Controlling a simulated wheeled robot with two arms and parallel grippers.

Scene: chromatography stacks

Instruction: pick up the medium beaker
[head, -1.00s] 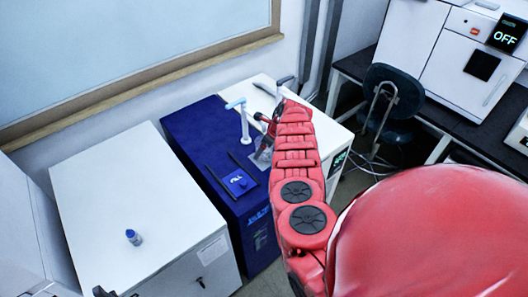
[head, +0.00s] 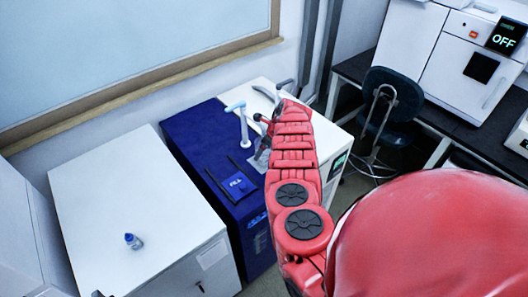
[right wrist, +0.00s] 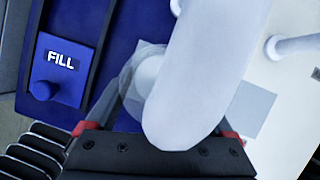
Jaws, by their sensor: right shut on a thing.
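The medium beaker, clear and see-through, shows in the right wrist view (right wrist: 133,88), partly hidden behind a white tap spout (right wrist: 205,70). In the head view the clear beaker (head: 262,158) is small and partly covered by my red right arm, over the blue unit's right side. My right gripper (head: 264,126) is at the beaker, below the tap. Its jaws are shut on the beaker; the spout hides much of the grip in the wrist view. I cannot tell whether the beaker's base touches the surface. My left gripper is not in view.
The blue unit (head: 188,138) carries a FILL button (head: 238,184) left of the beaker. A white-topped cabinet (head: 110,195) with a small blue-capped bottle (head: 133,241) stands to the left. The tap (head: 241,120) rises close beside my gripper. A chair (head: 390,105) stands at right.

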